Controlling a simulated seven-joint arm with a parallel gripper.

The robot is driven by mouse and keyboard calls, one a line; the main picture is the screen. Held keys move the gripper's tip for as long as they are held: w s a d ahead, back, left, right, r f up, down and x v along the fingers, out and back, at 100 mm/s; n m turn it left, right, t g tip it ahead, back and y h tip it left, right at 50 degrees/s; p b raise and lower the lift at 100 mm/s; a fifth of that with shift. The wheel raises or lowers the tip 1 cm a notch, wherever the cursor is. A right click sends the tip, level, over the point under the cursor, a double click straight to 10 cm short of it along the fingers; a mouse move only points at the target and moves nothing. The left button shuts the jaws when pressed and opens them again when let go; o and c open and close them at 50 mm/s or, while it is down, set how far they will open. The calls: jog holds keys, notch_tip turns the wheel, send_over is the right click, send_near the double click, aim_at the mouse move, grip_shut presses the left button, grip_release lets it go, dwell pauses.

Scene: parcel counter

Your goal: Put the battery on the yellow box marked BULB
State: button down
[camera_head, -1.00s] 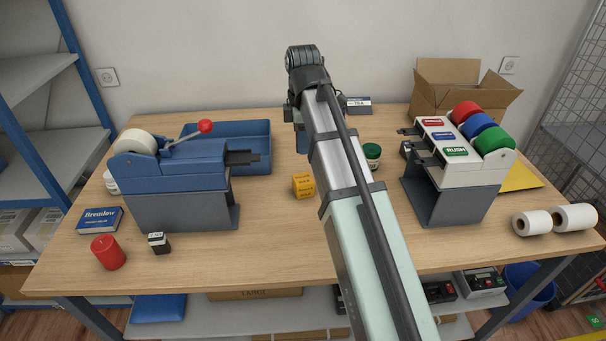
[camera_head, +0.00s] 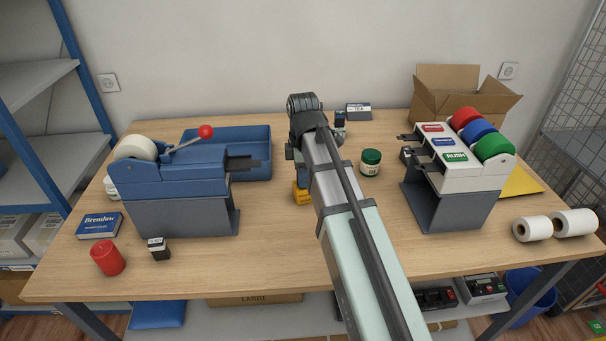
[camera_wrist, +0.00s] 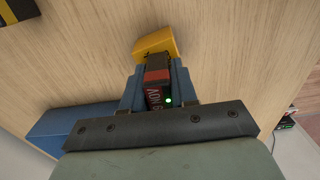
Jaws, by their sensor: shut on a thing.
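The yellow box (camera_head: 301,194) sits on the table near the middle, partly hidden by my arm; its marking is not readable now. My gripper (camera_head: 302,179) is right above and behind it. In the head view the battery is hidden.
A green-lidded jar (camera_head: 370,162) stands right of my gripper. A blue tape dispenser (camera_head: 180,185) and blue tray (camera_head: 250,150) are left. A label dispenser (camera_head: 455,170) is right. A TEA box (camera_head: 358,112) is behind. The front middle of the table is clear.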

jog(key=shift+f, duration=0.1)
jog(key=c, duration=0.9)
grip_release()
notch_tip(320, 180, up, 12)
jog(key=shift+r, duration=0.15)
